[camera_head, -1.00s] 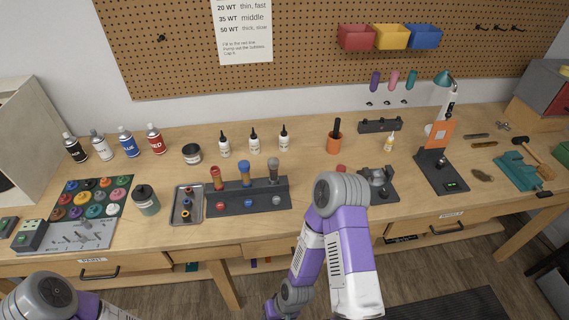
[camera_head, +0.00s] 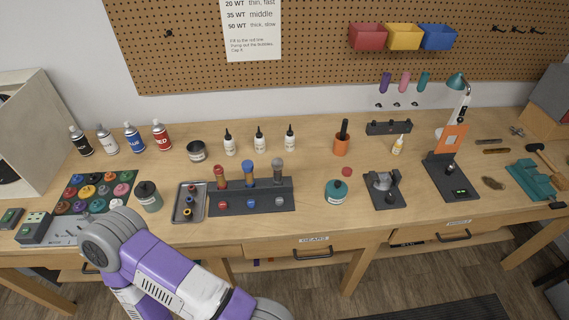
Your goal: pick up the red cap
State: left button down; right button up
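Another red round piece (camera_head: 223,204) sits in the front row of the dark rack (camera_head: 270,200), below a red-topped cylinder (camera_head: 219,177). One purple and white arm of mine, apparently the left, shows at the bottom left, its grey joint over the bench's front edge. Neither gripper is in the picture.
A grey tray (camera_head: 188,216) with small rings stands left of the rack. A dark stand (camera_head: 386,188) is right of the teal jar, and an orange cup (camera_head: 341,143) is behind the cap. Dropper bottles (camera_head: 259,139) stand farther back. Bare wood lies around the cap.

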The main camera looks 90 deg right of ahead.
aim_at(347, 172)
jog(key=u, duration=0.25)
jog(key=k, duration=1.65)
jog(key=z, duration=0.35)
